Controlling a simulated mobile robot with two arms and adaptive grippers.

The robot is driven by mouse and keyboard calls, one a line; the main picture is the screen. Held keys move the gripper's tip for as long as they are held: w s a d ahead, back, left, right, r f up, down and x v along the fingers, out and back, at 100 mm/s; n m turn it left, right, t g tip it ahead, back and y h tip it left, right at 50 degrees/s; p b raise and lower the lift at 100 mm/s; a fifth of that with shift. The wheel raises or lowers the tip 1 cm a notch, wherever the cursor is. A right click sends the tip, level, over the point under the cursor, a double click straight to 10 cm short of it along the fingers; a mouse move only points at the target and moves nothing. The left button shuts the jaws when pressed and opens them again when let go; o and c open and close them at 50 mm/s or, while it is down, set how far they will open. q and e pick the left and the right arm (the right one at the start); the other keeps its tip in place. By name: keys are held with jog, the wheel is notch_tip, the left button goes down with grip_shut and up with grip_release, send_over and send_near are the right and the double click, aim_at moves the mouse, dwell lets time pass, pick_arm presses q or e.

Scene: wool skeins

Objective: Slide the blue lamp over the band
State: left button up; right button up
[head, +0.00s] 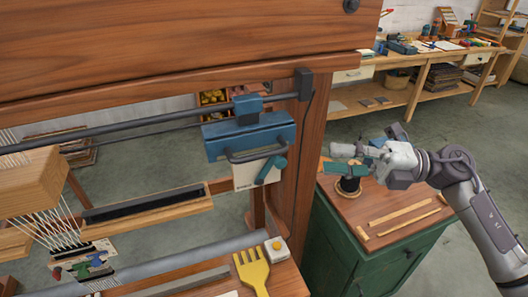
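The blue lamp (250,138) hangs on a dark horizontal rail near the loom's right post. The band (85,262), a patterned woven strip with white threads, lies at the lower left, well left of the lamp. My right gripper (350,162) is to the right of the lamp and apart from it, above the green cabinet, close to a dark round object (348,188). Its fingers are too small and overlapped to tell whether they are open. My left gripper is not in view.
The loom's wooden post (308,150) stands between the lamp and my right gripper. The cabinet top (385,200) carries flat wooden sticks (402,213).

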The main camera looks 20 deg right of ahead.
aim_at(264, 155)
jog(key=p+x, duration=0.6)
jog(key=x, duration=0.7)
jog(key=shift+r, duration=0.2)
jog(key=shift+w+a+f, duration=0.1)
jog(key=shift+a, duration=0.15)
jog(key=shift+c, duration=0.3)
grip_shut()
